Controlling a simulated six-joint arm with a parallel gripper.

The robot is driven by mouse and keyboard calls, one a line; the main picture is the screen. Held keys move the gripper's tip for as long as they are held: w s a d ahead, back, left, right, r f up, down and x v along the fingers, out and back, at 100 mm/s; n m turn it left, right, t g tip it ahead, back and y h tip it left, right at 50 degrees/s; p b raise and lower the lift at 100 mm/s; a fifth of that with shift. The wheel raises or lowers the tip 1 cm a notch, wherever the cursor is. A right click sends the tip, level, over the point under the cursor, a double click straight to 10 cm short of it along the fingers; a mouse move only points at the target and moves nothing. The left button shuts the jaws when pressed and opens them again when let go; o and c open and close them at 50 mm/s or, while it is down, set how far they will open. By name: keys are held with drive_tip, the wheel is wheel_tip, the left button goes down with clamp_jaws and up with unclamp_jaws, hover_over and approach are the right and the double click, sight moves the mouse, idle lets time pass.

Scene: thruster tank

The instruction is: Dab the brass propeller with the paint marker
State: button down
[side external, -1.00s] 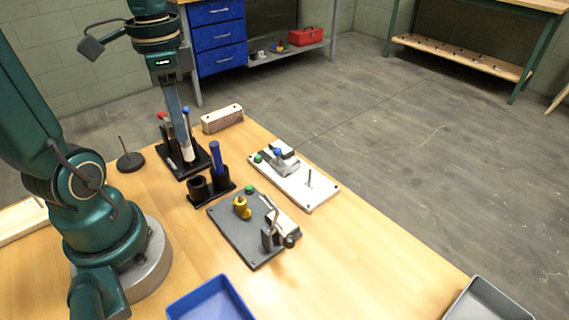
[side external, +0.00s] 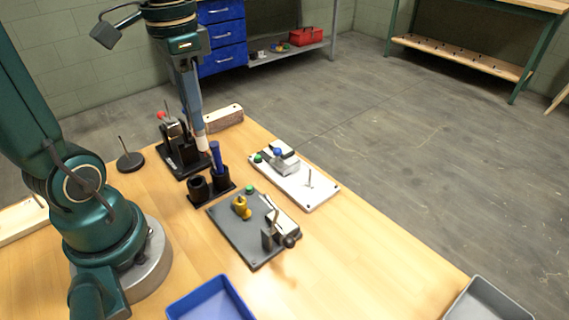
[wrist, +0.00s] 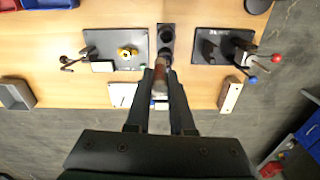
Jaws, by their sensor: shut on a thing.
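The brass propeller (side external: 241,207) is a small yellow piece on a grey plate (side external: 228,226). It also shows left of my fingers in the wrist view (wrist: 127,52). My gripper (side external: 200,138) is shut on a slim, pale cylinder (wrist: 160,72) with a reddish part, which looks like the paint marker. Its pale tip (side external: 202,144) points down, above and behind a black two-cup holder (side external: 209,195), apart from the propeller. A blue cylinder (side external: 216,155) stands in one cup; the other cup (side external: 198,187) looks empty.
A toggle clamp (side external: 270,236) stands beside the propeller on the grey plate. A white plate (side external: 318,192) with a blue-knobbed clamp lies behind it. A black clamp fixture (side external: 180,165) and a wooden block (side external: 222,117) are at the back. A blue tray (side external: 190,307) is in front.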

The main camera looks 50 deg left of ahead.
drive_tip(key=w+d+f+m, duration=0.1)
drive_tip(key=d+f+m, duration=0.1)
drive_tip(key=d+f, duration=0.3)
drive_tip(key=shift+w+d, duration=0.4)
drive_tip(key=shift+d, duration=0.4)
drive_tip(key=shift+f, duration=0.55)
idle(1.9)
drive_tip(key=shift+r, duration=0.15)
idle(0.6)
drive_tip(key=shift+r, duration=2.4)
